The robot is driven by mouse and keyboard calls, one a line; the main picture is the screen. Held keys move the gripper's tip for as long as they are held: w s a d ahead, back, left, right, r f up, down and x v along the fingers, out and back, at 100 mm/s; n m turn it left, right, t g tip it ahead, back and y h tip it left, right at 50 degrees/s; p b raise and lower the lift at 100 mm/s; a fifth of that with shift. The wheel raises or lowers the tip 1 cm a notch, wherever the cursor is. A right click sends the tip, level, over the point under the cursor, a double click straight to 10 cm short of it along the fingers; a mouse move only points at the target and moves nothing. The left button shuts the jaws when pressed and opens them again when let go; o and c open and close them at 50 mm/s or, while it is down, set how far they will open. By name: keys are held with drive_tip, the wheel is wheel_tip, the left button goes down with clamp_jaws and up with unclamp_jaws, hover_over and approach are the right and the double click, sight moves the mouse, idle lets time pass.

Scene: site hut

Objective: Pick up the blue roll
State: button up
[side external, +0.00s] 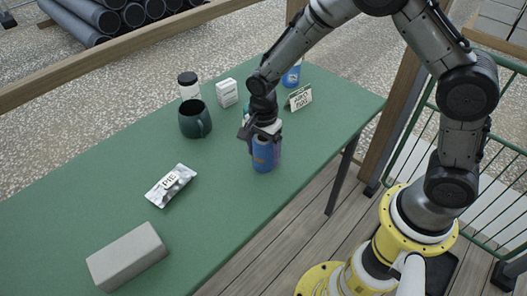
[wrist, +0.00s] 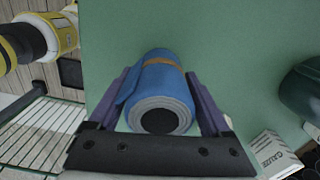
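The blue roll (side external: 263,158) stands upright on the green table near its front edge. In the wrist view the blue roll (wrist: 165,82) shows its pale spiral end with a dark core facing me and a tan band around its far part. My gripper (side external: 262,140) is above and around it, pointing down. In the wrist view my gripper (wrist: 160,72) has one purple finger on each side of the roll. The fingers are apart, with narrow strips of green table showing beside the roll. I see no firm contact.
On the green table (side external: 100,195) are a dark mug (side external: 195,121), a lidded jar (side external: 189,87), a gauze box (side external: 227,93), a small sign (side external: 299,97), a blue bottle (side external: 291,76), a silver packet (side external: 171,185) and a grey block (side external: 127,256). The table's middle is mostly clear.

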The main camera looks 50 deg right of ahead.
drive_tip(key=c, duration=1.1)
drive_tip(key=shift+r, duration=0.1)
